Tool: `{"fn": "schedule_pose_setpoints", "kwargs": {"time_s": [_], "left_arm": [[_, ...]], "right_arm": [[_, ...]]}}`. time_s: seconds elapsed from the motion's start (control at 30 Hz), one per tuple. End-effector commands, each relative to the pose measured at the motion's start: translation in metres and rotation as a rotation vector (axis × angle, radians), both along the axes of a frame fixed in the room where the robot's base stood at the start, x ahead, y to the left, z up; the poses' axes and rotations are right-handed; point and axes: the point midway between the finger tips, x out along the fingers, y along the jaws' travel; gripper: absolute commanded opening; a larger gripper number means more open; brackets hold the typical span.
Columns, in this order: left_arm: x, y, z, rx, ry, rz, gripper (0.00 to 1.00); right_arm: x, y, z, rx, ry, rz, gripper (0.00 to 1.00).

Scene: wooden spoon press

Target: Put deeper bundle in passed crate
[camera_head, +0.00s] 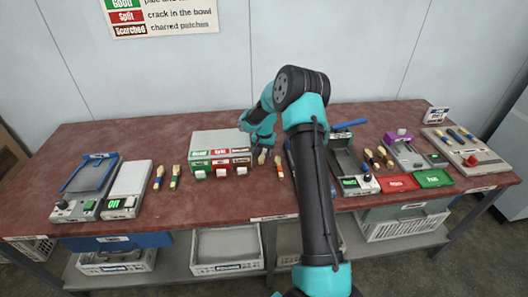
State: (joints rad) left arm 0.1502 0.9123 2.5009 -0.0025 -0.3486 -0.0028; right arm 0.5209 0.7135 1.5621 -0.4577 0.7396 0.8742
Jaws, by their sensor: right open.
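Small wooden spoon bundles with coloured bands lie on the red-brown table (230,206). Two stand out at the left, one with a blue band (158,177) and one with a dark band (175,177). Near the middle lie a pale bundle (262,157) and an orange-banded bundle (279,167). My right gripper (264,147) is open just above the pale bundle; I cannot tell whether it touches. Crates on the shelf below include a grey one (228,268) and a white one (116,268); their labels are too small to read. My left gripper is out of view.
Presses stand at the left (88,185) and right of centre (348,170). A block of green and red labelled boxes (219,145) stands left of my gripper. Red (398,182) and green (434,178) pads lie at the right. The front middle table is clear.

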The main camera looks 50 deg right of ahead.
Motion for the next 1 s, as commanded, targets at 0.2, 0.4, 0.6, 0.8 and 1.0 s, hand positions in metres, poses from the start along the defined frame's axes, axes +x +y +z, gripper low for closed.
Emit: {"fn": "schedule_pose_setpoints", "kwargs": {"time_s": [0.2,0.4,0.6,0.8,1.0], "left_arm": [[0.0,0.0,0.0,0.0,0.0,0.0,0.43],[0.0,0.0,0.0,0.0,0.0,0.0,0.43],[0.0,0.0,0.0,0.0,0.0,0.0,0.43],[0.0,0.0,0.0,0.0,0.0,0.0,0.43],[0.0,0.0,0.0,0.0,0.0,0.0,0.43]], "right_arm": [[0.0,0.0,0.006,-0.001,-0.002,0.0,0.41],[0.0,-0.001,0.029,-0.002,-0.003,0.0,0.41],[0.001,0.0,0.066,-0.002,-0.005,0.0,0.41],[0.0,0.0,0.101,-0.001,-0.003,-0.001,0.41],[0.0,0.0,0.12,0.0,-0.001,0.0,0.41]]}}
